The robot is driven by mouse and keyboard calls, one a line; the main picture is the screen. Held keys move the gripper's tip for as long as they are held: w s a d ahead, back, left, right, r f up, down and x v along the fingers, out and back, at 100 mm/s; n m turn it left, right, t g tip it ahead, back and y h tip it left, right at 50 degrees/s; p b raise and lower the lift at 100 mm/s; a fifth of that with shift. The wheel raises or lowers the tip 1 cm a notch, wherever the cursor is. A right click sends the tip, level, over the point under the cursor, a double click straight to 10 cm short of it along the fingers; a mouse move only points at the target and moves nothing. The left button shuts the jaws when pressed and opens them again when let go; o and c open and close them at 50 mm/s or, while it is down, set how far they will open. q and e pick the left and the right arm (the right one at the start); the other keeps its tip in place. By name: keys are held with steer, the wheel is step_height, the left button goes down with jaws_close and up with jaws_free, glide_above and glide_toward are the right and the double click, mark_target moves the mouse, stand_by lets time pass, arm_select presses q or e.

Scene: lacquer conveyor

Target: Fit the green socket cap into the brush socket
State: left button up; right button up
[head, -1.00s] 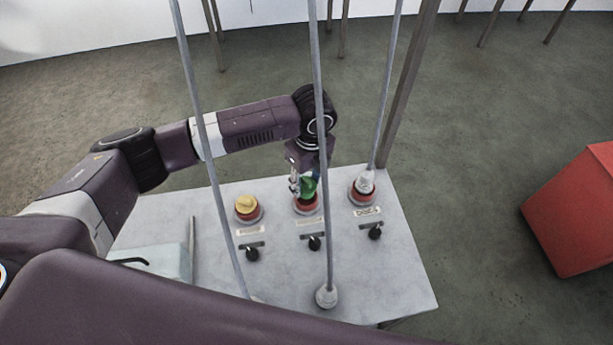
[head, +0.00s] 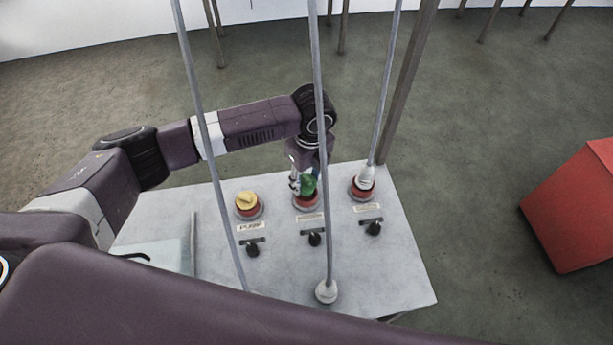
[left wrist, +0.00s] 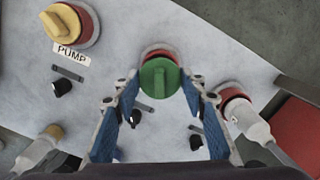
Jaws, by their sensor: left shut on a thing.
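The green socket cap (head: 308,185) is held in my left gripper (head: 302,181), over the red-ringed middle socket (head: 307,203) on the grey panel. In the left wrist view the cap (left wrist: 160,78) shows its raised bar between the two blue fingertips (left wrist: 160,88). The red ring of the middle socket (left wrist: 158,51) shows just past the cap's far edge. I cannot tell whether the cap is seated in it or just above it. The middle label (head: 310,217) is too blurred to read. My right gripper is not in view.
A yellow cap (head: 247,200) sits in the left socket, labelled PUMP. The right socket (head: 361,191) is partly hidden by a hanging rod's pale end (head: 367,177). Another rod end (head: 326,291) hangs near the panel's front. Black knobs stand below the sockets. A red box (head: 575,210) is at right.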

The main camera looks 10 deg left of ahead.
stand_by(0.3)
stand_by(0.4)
arm_select(q)
steer(key=shift+p, duration=0.35)
stand_by(0.4)
steer(key=shift+p, duration=0.4)
steer(key=shift+f+b, duration=0.8)
steer(key=shift+f, duration=0.95)
steer(key=o, duration=1.1)
